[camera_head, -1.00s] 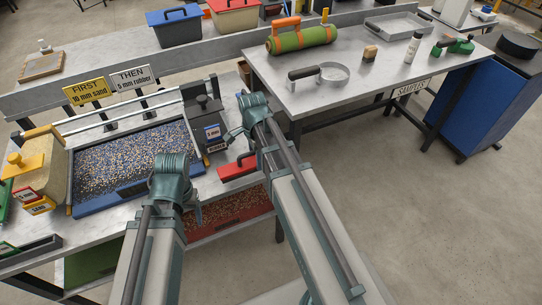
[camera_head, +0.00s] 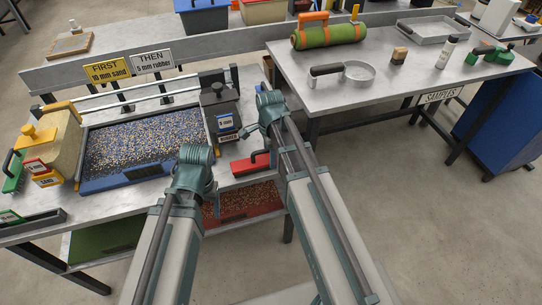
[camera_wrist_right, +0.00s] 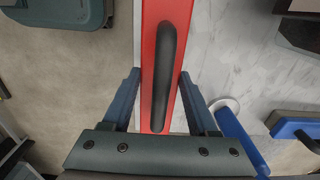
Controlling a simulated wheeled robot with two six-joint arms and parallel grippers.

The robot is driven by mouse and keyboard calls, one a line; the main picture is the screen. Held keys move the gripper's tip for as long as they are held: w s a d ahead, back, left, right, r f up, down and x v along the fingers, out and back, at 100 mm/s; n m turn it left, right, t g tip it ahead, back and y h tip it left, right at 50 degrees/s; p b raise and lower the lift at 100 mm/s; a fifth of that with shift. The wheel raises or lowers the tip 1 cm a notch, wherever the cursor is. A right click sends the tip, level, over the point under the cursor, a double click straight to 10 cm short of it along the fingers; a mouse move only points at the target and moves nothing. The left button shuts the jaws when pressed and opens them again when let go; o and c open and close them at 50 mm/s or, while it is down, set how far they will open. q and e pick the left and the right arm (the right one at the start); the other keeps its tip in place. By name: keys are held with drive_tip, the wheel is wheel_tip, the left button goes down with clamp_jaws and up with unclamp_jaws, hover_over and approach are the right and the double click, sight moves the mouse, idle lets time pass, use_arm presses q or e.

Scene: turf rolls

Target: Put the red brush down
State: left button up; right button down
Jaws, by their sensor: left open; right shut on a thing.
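The red brush (camera_head: 250,165) is a long red block with a black handle, at the right front edge of the left bench in the head view. It fills the middle of the right wrist view (camera_wrist_right: 164,110). My right gripper (camera_wrist_right: 161,95) is shut on it, with one finger on each side of the handle. In the head view my right wrist (camera_head: 268,108) hides part of it. I cannot tell whether the brush touches the bench top. My left gripper (camera_head: 192,172) is over the front of the bench; its open fingers are hidden below the wrist.
A blue-edged tray (camera_head: 130,150) of speckled granules lies on the bench, beside a dark rubber bin (camera_head: 220,108) and a yellow sand container (camera_head: 50,150). A red tray (camera_head: 240,203) sits on the shelf below. The samples table (camera_head: 320,98) stands to the right, with open floor before it.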

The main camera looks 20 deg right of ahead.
drive_tip(key=shift+f, duration=0.2)
drive_tip(key=shift+c, duration=0.9)
unclamp_jaws()
drive_tip(key=shift+r, duration=0.1)
drive_tip(key=shift+r, duration=0.1)
wheel_tip(320, 180, up, 12)
drive_tip(key=p, duration=1.2)
drive_tip(key=shift+r, duration=0.1)
drive_tip(key=shift+s+a, duration=0.15)
drive_tip(key=shift+s, duration=0.05)
drive_tip(key=s+a+n, duration=0.5)
drive_tip(key=s+n, duration=0.2)
drive_tip(key=n, duration=0.3)
drive_tip(key=s+a+n+h, duration=0.1)
drive_tip(key=s+a+n, duration=0.4)
drive_tip(key=n, duration=0.6)
drive_tip(key=shift+s+a, duration=0.4)
drive_tip(key=shift+s, duration=0.55)
